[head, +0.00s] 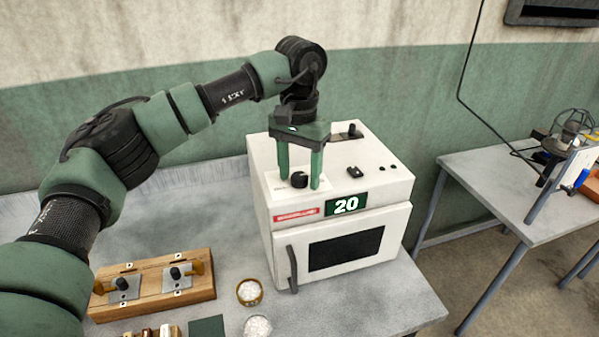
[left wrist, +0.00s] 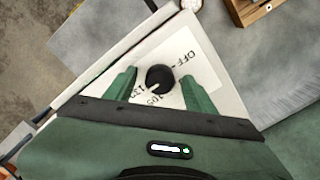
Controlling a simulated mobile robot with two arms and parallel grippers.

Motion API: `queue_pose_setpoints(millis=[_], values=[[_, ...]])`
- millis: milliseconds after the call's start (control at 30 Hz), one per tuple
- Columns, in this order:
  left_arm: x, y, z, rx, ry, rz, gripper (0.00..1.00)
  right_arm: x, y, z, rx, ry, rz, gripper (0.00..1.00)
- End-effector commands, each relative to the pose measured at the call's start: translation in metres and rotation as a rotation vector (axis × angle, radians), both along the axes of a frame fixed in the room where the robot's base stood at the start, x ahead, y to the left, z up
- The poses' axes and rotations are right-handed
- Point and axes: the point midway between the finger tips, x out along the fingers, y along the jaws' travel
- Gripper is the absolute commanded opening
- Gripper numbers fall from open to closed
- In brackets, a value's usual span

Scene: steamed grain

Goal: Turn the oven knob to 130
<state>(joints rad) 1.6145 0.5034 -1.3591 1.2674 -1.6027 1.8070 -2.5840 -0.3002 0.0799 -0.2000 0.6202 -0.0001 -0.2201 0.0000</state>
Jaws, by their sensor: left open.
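The white oven (head: 340,205) stands on the grey table, and its green display (head: 346,205) reads 20. Its black knob (head: 299,180) is on the top face at the front left. My left gripper (head: 300,185) points down over the knob with its green fingers open, one on each side. In the left wrist view the knob (left wrist: 160,78) sits between the two fingertips (left wrist: 160,84), with a gap on both sides. The white dial label (left wrist: 200,68) shows "OFF" and partly hidden numbers such as 105. My right gripper is not in view.
A dark handle (head: 292,268) sticks out from the oven's front door. Left of the oven are a wooden board with metal fittings (head: 160,285) and small bowls of white grains (head: 249,291). Another table (head: 480,180) stands at the right, beyond a gap.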

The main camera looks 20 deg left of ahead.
Motion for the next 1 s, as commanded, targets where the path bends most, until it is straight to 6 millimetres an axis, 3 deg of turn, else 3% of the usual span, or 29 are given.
queue_pose_setpoints(millis=[500, 1000], values=[[0.0, -0.001, 0.07, -0.001, -0.001, 0.0, 0.55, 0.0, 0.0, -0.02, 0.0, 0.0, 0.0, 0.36], [0.0, 0.0, 0.077, 0.0, 0.001, -0.002, 0.55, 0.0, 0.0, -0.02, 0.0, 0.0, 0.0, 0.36]])
